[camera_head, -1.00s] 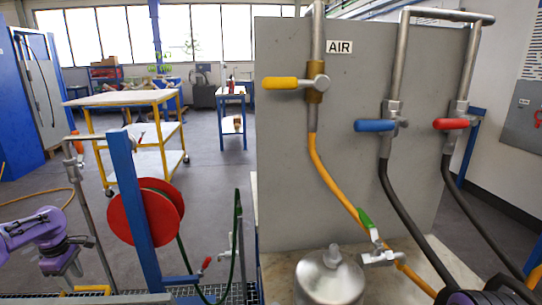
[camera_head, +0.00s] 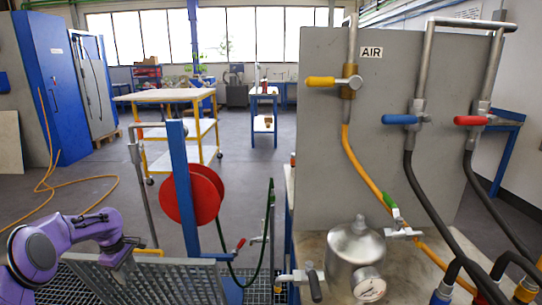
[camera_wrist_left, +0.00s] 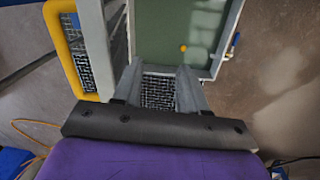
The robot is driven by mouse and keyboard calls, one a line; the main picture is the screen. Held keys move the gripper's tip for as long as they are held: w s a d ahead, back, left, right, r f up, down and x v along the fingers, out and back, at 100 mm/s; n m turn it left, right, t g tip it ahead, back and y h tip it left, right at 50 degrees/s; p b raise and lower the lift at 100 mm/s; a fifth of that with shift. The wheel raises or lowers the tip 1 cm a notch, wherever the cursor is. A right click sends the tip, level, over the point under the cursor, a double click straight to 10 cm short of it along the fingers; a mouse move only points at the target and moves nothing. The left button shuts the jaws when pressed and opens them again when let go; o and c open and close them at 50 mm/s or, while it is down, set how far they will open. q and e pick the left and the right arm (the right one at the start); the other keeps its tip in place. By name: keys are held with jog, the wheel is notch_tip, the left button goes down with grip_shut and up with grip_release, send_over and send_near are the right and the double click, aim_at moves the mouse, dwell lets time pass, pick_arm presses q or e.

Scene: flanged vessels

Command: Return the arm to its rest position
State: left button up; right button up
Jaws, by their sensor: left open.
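My left arm is purple and comes in at the lower left of the head view. The gripper is open and empty. My right gripper is not in view.
A red hose reel (camera_head: 192,194) is on a blue post (camera_head: 184,180). The grey AIR panel (camera_head: 390,140) carries valves and hoses. A metal vessel (camera_head: 355,252) with a gauge stands before it. The wrist view shows a yellow bar (camera_wrist_left: 62,50) and a green surface (camera_wrist_left: 195,25).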

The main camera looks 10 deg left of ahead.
pick_arm(q)
jog(key=s+d+f+m+t, duration=0.1)
jog(key=s+d+f+m, duration=0.25)
jog(key=d+f, duration=0.65)
jog(key=s+d+f+m+t, duration=0.1)
jog(key=s+d+f+m, duration=0.25)
jog(key=d+f, duration=0.65)
jog(key=s+d+m+y, duration=0.1)
jog(key=s+d, duration=0.2)
jog(key=s, duration=0.3)
jog(key=s+d+m+p, duration=0.1)
jog(key=s+d, duration=0.2)
jog(key=s, duration=0.3)
jog(key=s+d+m+y, duration=0.1)
jog(key=s+d+m, duration=0.15)
jog(key=s, duration=0.45)
jog(key=s+r+m+y, duration=0.1)
jog(key=s+r, duration=0.2)
jog(key=s, duration=0.4)
jog(key=shift+s, duration=0.4)
jog(key=shift+r, duration=0.1)
